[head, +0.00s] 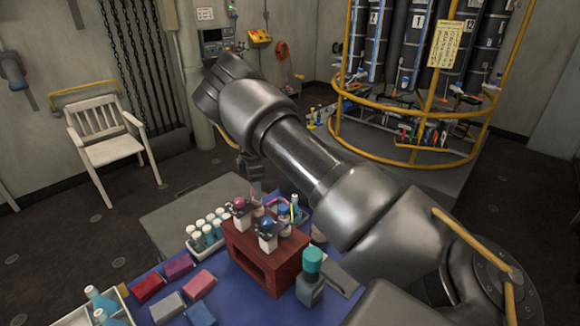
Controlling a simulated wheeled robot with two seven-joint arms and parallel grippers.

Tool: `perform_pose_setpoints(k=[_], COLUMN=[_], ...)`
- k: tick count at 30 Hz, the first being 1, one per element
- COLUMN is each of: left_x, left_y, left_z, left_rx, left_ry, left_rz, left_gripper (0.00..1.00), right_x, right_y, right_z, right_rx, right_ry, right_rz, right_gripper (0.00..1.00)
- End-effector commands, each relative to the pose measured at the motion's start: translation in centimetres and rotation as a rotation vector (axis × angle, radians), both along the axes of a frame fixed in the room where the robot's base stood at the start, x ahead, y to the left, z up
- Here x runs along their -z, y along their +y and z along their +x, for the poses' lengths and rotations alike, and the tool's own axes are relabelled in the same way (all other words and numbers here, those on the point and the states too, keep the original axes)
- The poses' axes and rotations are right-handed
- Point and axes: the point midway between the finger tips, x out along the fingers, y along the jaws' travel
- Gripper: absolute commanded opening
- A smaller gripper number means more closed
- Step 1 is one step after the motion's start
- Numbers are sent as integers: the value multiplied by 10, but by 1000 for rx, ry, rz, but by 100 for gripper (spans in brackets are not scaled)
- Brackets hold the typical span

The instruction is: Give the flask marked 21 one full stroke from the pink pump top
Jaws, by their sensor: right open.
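A dark red wooden stand (262,257) sits on the blue table mat. A pinkish-red pump top (239,203) is on its left side and a blue pump top (267,226) is nearer the front. Small white-bodied flasks with pale teal caps (206,231) stand in a rack left of the stand. No number 21 is readable on any flask. My right arm crosses the view. My right gripper (250,167) shows only in part below it, beyond the stand, open and apart from the pump tops. My left gripper is not in view.
A grey bottle with a teal cap (310,280) stands right of the stand. Pink, red, grey and blue blocks (199,284) lie on the mat. A white tray (82,314) holds bottles at front left. Behind are a white chair (105,145) and a yellow-railed rack (400,157).

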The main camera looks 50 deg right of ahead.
Motion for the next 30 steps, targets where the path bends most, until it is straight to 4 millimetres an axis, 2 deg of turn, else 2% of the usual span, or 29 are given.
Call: perform_pose_setpoints(k=[5, 25, 30], left_x=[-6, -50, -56], left_y=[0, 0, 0], left_z=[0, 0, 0], left_rx=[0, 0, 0], left_ry=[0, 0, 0], left_rz=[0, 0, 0], left_gripper=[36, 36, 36], right_x=[-7, -64, -71], right_y=[0, 0, 0], right_z=[0, 0, 0], right_rx=[0, 0, 0], right_ry=[-1, 0, 0], right_rz=[-1, 0, 0], right_gripper=[49, 49, 49])
